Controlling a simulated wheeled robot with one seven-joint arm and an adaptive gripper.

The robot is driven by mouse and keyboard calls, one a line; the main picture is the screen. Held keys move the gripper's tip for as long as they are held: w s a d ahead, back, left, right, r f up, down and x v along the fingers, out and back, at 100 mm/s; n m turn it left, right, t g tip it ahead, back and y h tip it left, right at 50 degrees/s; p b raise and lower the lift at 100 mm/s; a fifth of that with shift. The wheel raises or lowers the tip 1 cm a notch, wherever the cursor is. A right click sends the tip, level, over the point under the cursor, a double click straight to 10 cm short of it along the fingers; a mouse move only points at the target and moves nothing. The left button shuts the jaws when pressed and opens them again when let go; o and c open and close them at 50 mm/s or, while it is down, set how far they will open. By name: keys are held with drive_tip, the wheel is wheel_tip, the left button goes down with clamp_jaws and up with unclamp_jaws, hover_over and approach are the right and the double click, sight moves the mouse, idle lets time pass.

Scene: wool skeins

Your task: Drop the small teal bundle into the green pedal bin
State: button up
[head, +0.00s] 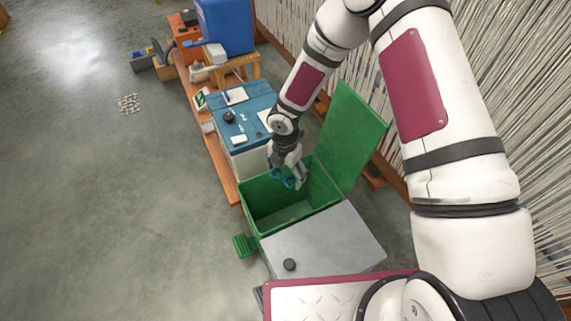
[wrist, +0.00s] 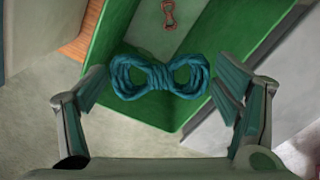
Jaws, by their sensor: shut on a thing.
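The small teal bundle (wrist: 160,76), a twisted figure-eight skein, lies between the two fingers of my gripper (wrist: 159,84) in the wrist view. My gripper (head: 293,180) is shut on it. In the head view the teal bundle (head: 282,178) hangs at the far part of the green pedal bin's opening. The green pedal bin (head: 268,224) stands on the floor with its lid (head: 350,138) raised at the right. Its green pedal (head: 244,246) sticks out at the left. The bin also shows below the bundle in the wrist view (wrist: 150,108).
A small reddish thing (wrist: 168,14) lies inside the bin. A blue-topped cabinet (head: 252,130) with small items stands behind the bin, and a grey-topped unit (head: 325,245) stands in front. Hanging strands line the right side. The floor at left is mostly open.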

sight(285, 183)
drive_tip(key=shift+a+f+b, duration=0.1)
drive_tip(key=shift+f+b, duration=2.35)
drive_tip(key=shift+f, duration=0.55)
drive_tip(key=o, duration=0.7)
drive_tip(key=shift+o, duration=0.2)
drive_tip(key=shift+r, duration=0.1)
wheel_tip(285, 183, up, 12)
